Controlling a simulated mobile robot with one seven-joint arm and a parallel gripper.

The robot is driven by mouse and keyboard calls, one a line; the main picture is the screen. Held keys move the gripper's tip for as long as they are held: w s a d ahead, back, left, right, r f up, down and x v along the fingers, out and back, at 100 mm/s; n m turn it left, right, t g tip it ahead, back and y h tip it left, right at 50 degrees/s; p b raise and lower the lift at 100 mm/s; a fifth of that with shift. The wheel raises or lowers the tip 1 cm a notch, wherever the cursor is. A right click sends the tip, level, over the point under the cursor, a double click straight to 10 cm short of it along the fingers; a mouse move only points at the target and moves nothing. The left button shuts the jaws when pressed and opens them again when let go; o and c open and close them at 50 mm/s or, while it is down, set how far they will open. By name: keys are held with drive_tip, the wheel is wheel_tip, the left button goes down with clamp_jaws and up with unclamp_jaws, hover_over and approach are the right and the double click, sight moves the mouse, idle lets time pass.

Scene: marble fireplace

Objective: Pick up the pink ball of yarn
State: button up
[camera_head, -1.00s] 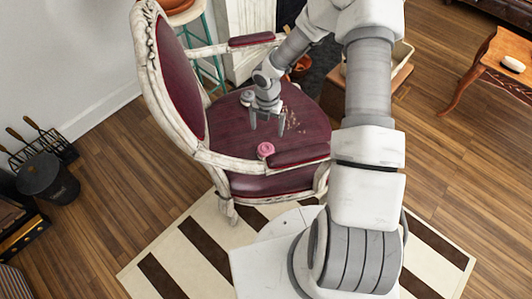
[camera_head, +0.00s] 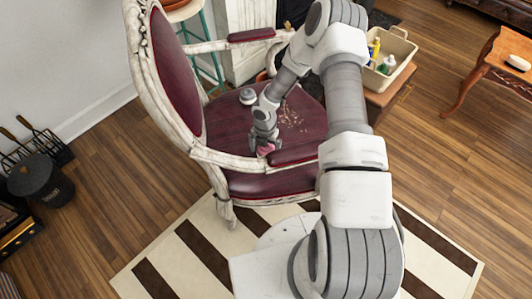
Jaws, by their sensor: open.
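The pink ball of yarn (camera_head: 265,150) lies on the dark red seat (camera_head: 226,118) of the ornate white armchair, close to the near armrest. My gripper (camera_head: 264,148) points down over the yarn with its jaws open, and its fingers reach down around or beside it. The fingers and the armrest hide part of the yarn. I cannot tell whether the fingers touch it.
A small grey-white round object (camera_head: 247,96) and scattered crumbs (camera_head: 290,115) are on the seat. The chair's near armrest (camera_head: 296,153) and curved back (camera_head: 178,75) stand close to my gripper. A bin of bottles (camera_head: 392,62) stands on a wooden stand at the right.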

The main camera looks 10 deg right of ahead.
drive_tip(key=shift+f, duration=0.55)
drive_tip(key=c, duration=1.2)
drive_tip(key=shift+r, duration=0.1)
